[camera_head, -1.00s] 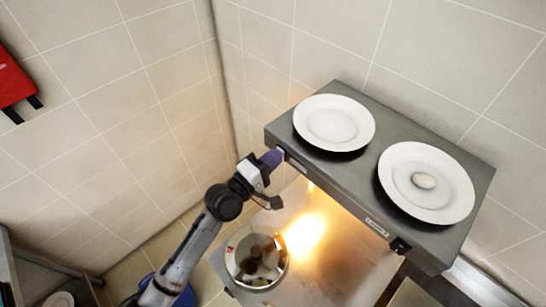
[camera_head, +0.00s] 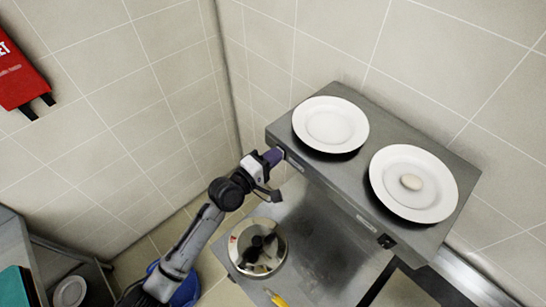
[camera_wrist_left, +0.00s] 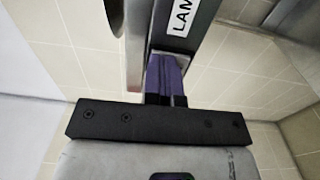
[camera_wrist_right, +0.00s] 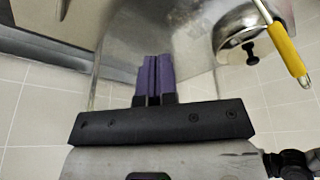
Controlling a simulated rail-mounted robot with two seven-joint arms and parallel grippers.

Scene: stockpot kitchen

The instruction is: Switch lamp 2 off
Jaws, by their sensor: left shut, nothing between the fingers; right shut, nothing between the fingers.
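The grey lamp shelf (camera_head: 300,167) hangs over the steel counter, and no glow shows under it. My left gripper (camera_head: 275,157) is shut and empty, its purple fingertips at the left end of the shelf's front edge. In the left wrist view these fingers (camera_wrist_left: 165,75) reach the front face just below a white label (camera_wrist_left: 182,18) reading "LAM"; its number is cut off. Any switch at the fingertips is hidden. A small black switch (camera_head: 386,241) sits at the right end of the front face. My right gripper (camera_wrist_right: 153,75) is shut and empty, seen only in its wrist view.
A shiny round metal vessel (camera_head: 236,250) and a yellow-handled tool (camera_head: 276,299) are on the counter below.

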